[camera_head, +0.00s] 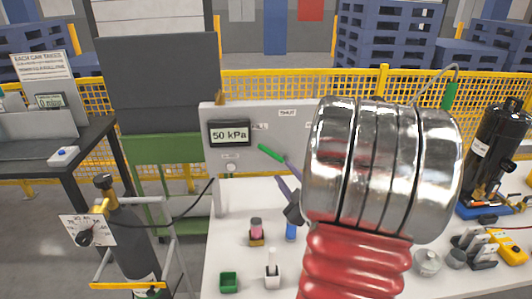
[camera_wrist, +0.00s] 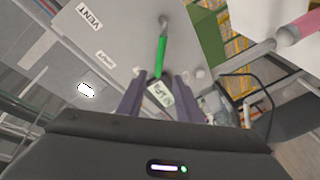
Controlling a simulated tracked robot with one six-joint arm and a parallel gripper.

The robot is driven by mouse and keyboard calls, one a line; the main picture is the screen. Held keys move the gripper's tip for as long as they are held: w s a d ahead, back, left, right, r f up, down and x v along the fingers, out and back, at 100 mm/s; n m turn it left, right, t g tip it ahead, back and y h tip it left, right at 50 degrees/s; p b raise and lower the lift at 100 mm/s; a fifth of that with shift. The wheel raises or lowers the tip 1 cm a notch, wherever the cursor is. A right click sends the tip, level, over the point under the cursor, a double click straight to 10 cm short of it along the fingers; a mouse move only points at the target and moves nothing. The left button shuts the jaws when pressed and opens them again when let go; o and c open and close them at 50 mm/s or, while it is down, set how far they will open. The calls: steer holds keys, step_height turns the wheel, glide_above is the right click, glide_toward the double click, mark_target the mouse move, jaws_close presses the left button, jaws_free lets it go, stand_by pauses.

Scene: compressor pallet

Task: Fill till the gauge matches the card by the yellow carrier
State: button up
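The gauge (camera_head: 230,134) on the grey panel (camera_head: 262,180) reads 50 kPa. A green-handled lever (camera_head: 270,153) sits to its right, below a label that reads SHUT. The yellow carrier (camera_head: 128,286) holds a dark cylinder at left. A white card (camera_head: 72,229) with small numbers is beside it, partly covered and too small to read.
My arm hides the panel's right part. The white table (camera_head: 238,270) bears a green block (camera_head: 229,282), a pink-topped item (camera_head: 256,230) and a white bottle (camera_head: 272,272). A black cylinder (camera_head: 494,145) stands at right. A thin hose runs from the carrier to the panel.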

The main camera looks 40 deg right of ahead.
mark_target(269, 154)
steer(key=shift+w, duration=0.15)
steer(key=x, duration=1.3)
steer(key=shift+w+d, duration=0.1)
steer(key=shift+w, duration=0.15)
jaws_close()
stand_by(0.4)
